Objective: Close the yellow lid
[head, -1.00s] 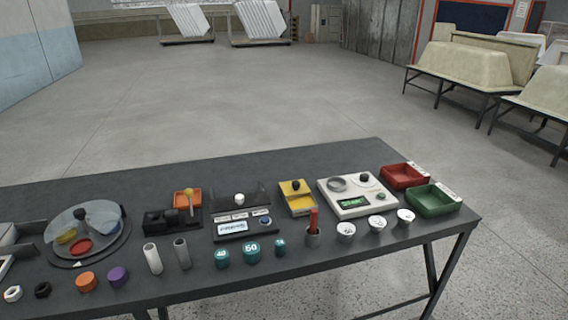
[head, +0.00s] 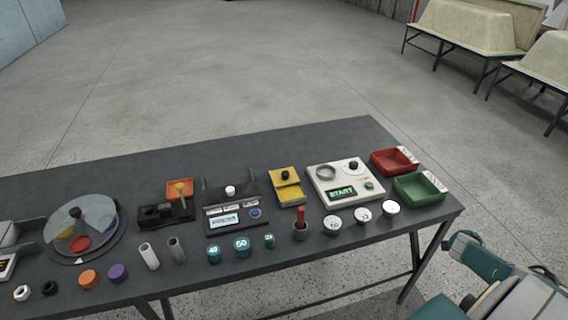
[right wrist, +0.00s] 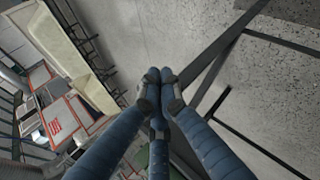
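The yellow lid (head: 284,176) with a black knob belongs to a small yellow box (head: 291,197) near the middle right of the table in the head view. The lid sits toward the back of the box; I cannot tell how far it stands open. My right arm shows at the lower right of the head view, off the table's right end and well apart from the box. In the right wrist view my right gripper (right wrist: 160,88) has its blue fingers' tips close together with nothing seen between them. Whether it is fully shut is unclear. My left gripper is out of view.
A white device (head: 338,176) stands right of the box, with red (head: 394,161) and green (head: 419,187) trays beyond. A grey console (head: 237,213) stands to the left. A red-handled tool in a cup (head: 300,232) and several white-topped cups stand in front. The table's (head: 150,170) back strip is clear.

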